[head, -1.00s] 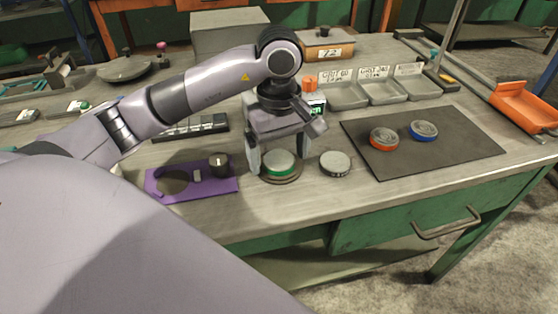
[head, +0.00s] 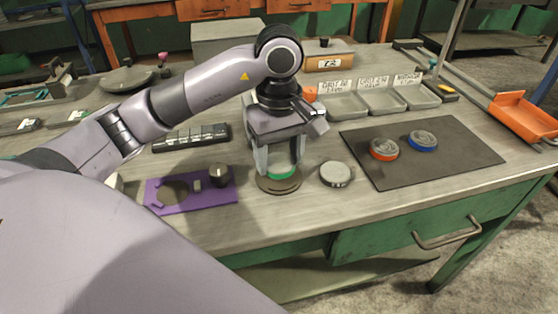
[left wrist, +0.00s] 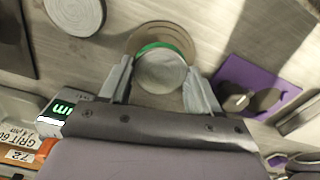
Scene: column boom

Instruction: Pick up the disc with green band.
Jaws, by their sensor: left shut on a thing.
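The disc with green band (head: 281,173) has a grey top and sits between the fingers of my left gripper (head: 281,166). My left gripper is shut on its sides. A round brown base (head: 279,187) lies directly under the disc, and I cannot tell whether the two touch. In the left wrist view the grey face of the disc (left wrist: 161,72) and part of its green band show between the fingertips (left wrist: 160,68). The base rim (left wrist: 160,28) shows beyond it. My right gripper is not in view.
A plain grey disc (head: 335,174) stands close to the right. A purple plate (head: 205,203) with a dark knob is to the left. An orange-banded disc (head: 384,149) and a blue-banded disc (head: 423,141) lie on a dark mat (head: 430,170). Grey trays (head: 382,97) stand behind.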

